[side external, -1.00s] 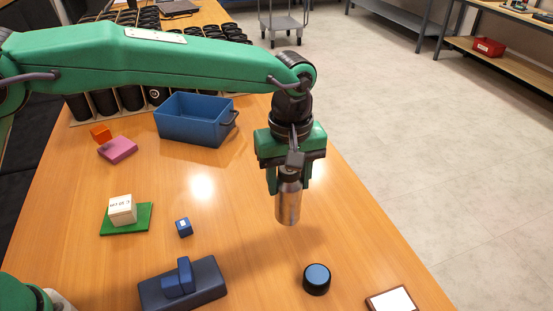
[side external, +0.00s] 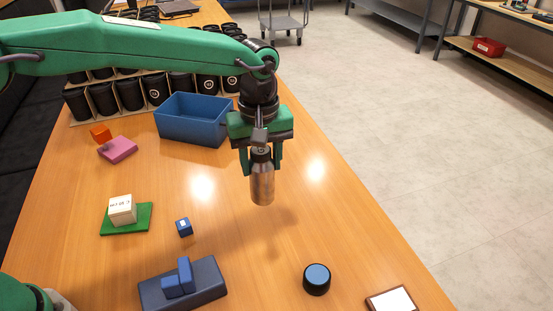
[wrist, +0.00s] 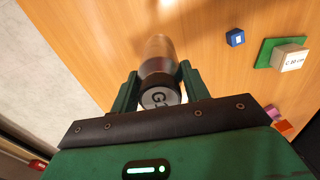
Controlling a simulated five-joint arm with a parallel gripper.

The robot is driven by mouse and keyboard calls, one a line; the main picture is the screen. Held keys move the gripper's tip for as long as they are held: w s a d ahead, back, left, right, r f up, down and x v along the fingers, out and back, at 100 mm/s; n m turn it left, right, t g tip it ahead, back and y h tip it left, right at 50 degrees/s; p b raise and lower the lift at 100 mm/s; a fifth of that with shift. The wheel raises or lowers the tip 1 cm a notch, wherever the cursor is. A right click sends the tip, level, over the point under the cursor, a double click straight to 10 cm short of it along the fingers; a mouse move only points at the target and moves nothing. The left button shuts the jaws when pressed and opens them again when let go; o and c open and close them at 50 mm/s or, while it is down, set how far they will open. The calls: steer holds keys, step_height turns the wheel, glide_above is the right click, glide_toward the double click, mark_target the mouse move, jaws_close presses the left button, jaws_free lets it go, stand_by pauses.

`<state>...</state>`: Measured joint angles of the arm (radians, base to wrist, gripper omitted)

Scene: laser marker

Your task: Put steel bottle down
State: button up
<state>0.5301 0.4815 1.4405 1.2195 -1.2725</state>
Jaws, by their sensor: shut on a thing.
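The steel bottle (side external: 262,184) is a silver cylinder with a black cap, held upright in the side external view. My gripper (side external: 262,162) is shut on it near the top, with a green finger on each side. The bottle appears to be above the wooden table (side external: 240,265), with a soft shadow on the wood below it. In the wrist view the bottle (wrist: 158,65) is between the fingers of my gripper (wrist: 160,85), its marked cap facing the camera.
A blue bin (side external: 190,118) stands left of the bottle, before a rack of black cups (side external: 130,95). A small blue cube (side external: 184,227), a dark blue block (side external: 183,285), a round black-and-blue puck (side external: 316,279) and a green plate (side external: 140,222) with a pale cube lie nearer. Bare wood surrounds the shadow.

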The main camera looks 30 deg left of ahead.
steer(key=w+a, duration=0.1)
steer(key=a, duration=1.2)
steer(key=w+a+f, duration=0.6)
steer(key=a+f, duration=0.1)
steer(key=a, duration=0.2)
steer(key=shift+w, duration=0.4)
steer(key=shift+f, duration=1.95)
steer(key=shift+f, duration=0.1)
steer(key=o, duration=1)
steer(key=shift+o, duration=0.2)
